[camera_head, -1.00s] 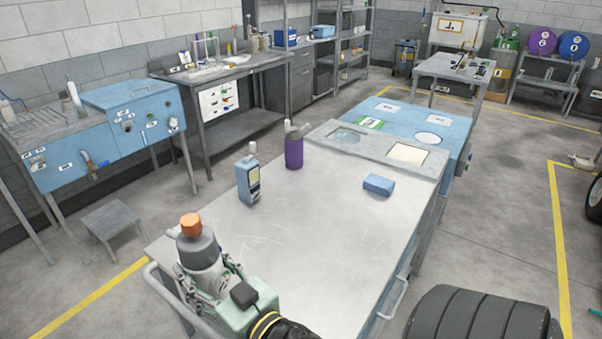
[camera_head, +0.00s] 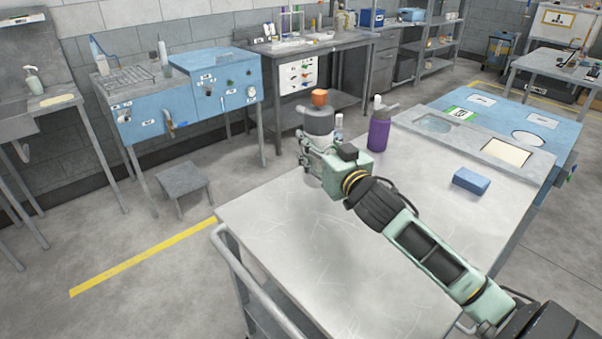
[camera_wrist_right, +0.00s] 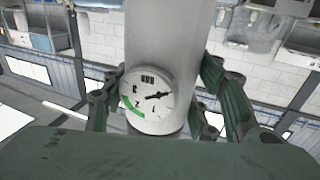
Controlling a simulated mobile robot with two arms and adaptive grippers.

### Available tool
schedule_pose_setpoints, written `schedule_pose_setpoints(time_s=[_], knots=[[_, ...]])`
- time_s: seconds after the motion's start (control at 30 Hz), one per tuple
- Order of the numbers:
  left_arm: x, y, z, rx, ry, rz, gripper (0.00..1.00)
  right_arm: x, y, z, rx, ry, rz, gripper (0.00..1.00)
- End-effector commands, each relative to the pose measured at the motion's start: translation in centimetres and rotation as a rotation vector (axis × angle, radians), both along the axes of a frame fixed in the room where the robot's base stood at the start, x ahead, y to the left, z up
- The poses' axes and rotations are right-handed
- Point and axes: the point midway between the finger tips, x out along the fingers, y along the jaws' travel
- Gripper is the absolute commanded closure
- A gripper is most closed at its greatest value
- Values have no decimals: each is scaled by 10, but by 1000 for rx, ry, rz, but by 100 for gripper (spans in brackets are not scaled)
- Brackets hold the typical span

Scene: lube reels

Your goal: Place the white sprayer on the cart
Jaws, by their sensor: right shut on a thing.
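The white sprayer (camera_head: 318,122), with a grey upper part and an orange cap, is upright in my right gripper (camera_head: 318,160). In the right wrist view the white sprayer body (camera_wrist_right: 170,45) and its round pressure gauge stand between the fingers of my right gripper (camera_wrist_right: 172,105), which close on both sides. The cart (camera_head: 300,255) has a scratched grey metal top. The sprayer is over the cart's far left part; I cannot tell whether its base touches the top. My left gripper is not in view.
A purple bottle (camera_head: 379,132) stands on the cart right of the sprayer. A blue block (camera_head: 471,180) lies farther right. The cart's near middle is clear. A grey stool (camera_head: 184,180) stands left of the cart.

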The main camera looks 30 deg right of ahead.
Motion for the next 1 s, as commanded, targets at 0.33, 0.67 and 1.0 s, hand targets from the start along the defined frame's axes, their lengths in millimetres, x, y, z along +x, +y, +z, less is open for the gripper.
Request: schedule_pose_setpoints(time_s=[0.33,0.67,1.0], knots=[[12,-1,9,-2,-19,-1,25,28,69,-40,6,-5,4,96],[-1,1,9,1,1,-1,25,40,99,-61,0,-6,3,96],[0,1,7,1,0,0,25,40,99,-100,-1,-4,2,96]])
